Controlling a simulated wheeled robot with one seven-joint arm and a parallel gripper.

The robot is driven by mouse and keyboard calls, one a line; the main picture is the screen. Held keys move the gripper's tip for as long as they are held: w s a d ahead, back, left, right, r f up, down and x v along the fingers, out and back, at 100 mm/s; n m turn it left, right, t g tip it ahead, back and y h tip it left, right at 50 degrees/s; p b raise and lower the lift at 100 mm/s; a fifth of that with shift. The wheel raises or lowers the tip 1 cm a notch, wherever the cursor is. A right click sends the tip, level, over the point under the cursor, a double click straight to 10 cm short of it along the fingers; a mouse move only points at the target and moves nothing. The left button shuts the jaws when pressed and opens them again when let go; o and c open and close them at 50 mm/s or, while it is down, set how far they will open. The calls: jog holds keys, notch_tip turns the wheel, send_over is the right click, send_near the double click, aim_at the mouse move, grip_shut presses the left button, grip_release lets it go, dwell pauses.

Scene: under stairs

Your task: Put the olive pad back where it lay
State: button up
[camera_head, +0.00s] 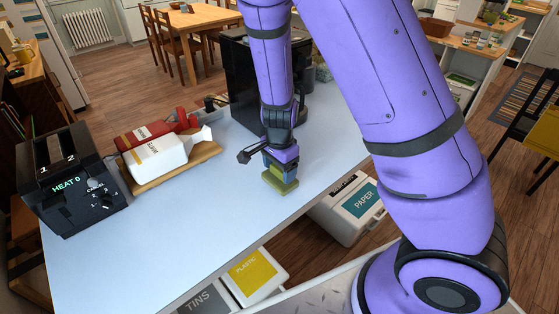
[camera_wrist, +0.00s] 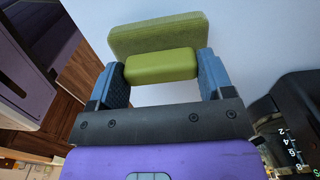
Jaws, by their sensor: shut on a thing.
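The olive pad (camera_head: 280,182) is a flat block with a smaller raised grip on top. My gripper (camera_head: 281,167) points down over the pale blue tabletop (camera_head: 215,225), near its right edge, and is shut on the pad's raised grip. In the wrist view my gripper (camera_wrist: 162,72) has its two blue fingers on either side of the grip of the olive pad (camera_wrist: 158,33). The broad part of the pad lies beyond the fingertips. I cannot tell whether its underside touches the tabletop.
A black toaster (camera_head: 70,180) stands at the left. A wooden board (camera_head: 170,174) carries a white bottle (camera_head: 158,158) and a red one (camera_head: 150,132). A black appliance (camera_head: 250,85) stands behind my gripper. Bins (camera_head: 350,208) stand below the table's right edge. The front tabletop is clear.

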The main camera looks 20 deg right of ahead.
jog(key=shift+f, duration=0.2)
jog(key=o, duration=0.8)
jog(key=shift+o, duration=0.2)
jog(key=shift+r, duration=4.5)
jog(key=shift+r, duration=0.1)
